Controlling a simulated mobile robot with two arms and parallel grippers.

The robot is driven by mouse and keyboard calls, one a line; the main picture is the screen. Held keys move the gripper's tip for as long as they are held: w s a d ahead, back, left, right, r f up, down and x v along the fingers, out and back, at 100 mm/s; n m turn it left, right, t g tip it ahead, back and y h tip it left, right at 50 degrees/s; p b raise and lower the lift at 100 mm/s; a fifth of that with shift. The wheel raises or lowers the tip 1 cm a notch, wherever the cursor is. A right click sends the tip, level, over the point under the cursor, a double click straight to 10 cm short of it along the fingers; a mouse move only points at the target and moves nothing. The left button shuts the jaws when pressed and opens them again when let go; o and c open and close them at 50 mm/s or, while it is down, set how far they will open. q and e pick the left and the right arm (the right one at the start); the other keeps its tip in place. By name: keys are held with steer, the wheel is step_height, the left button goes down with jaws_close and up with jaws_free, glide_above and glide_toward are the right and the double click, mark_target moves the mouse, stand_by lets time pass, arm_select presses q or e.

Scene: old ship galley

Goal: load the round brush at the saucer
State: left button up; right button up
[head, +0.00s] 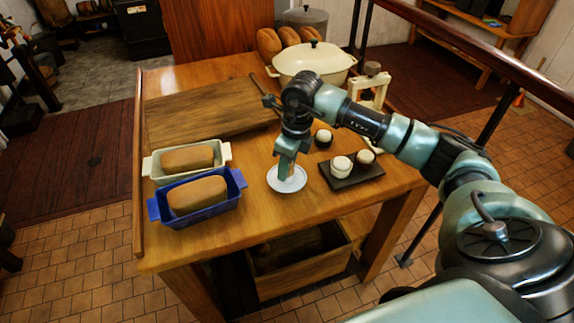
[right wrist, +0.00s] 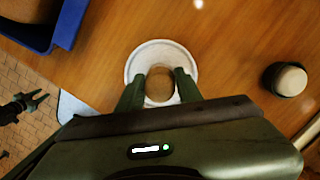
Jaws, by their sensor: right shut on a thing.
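The white saucer (head: 298,186) lies on the wooden table near its front edge; it also shows in the right wrist view (right wrist: 185,58). My right gripper (head: 287,164) is directly above it, pointing down. In the right wrist view its fingers (right wrist: 160,88) are closed on a round brown thing (right wrist: 160,80), seen end-on over the middle of the saucer. I take this for the round brush; its lower end is hidden, so I cannot tell whether it touches the saucer. My left gripper (right wrist: 34,102) shows at the left of the right wrist view, over the floor, fingers apart and empty.
A blue loaf pan (head: 214,211) and a pale one (head: 222,150) hold loaves left of the saucer. A dark tray (head: 351,183) with two small white-topped pots is at right; another pot (head: 323,139) stands behind. A cutting board (head: 200,112) and cream casserole (head: 312,62) lie farther back.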

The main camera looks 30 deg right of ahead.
steer(key=shift+r+p, duration=2.15)
steer(key=shift+r, duration=1.35)
